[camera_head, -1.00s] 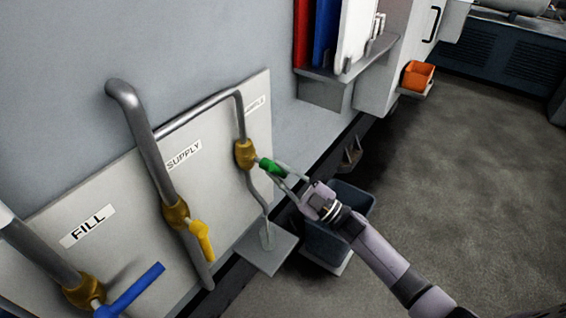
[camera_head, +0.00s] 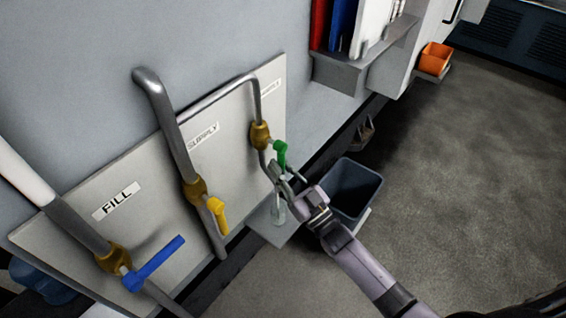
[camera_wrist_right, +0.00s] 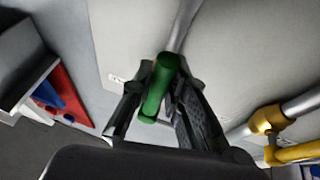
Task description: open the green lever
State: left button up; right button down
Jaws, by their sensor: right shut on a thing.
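The green lever (camera_head: 281,153) sits on the brass valve (camera_head: 260,135) of the rightmost pipe, on the pale panel. It points mostly downward in the head view. My right gripper (camera_head: 284,176) is at the lever's free end. In the right wrist view, the green lever (camera_wrist_right: 158,88) lies between the two dark fingers (camera_wrist_right: 160,95), which are shut on it. The fingers partly hide the pipe below the valve in the head view. My left gripper is not in view.
A yellow lever (camera_head: 217,214) and a blue lever (camera_head: 153,264) are on the pipes to the left. A grey ledge (camera_head: 270,232) juts out below the green lever. A dark open bin (camera_head: 352,190) stands close beside my right gripper. The floor at right is clear.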

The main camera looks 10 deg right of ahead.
dwell(0.4)
jog(key=c, duration=1.6)
grip_release()
jog(key=shift+o, duration=0.2)
jog(key=v, duration=1.2)
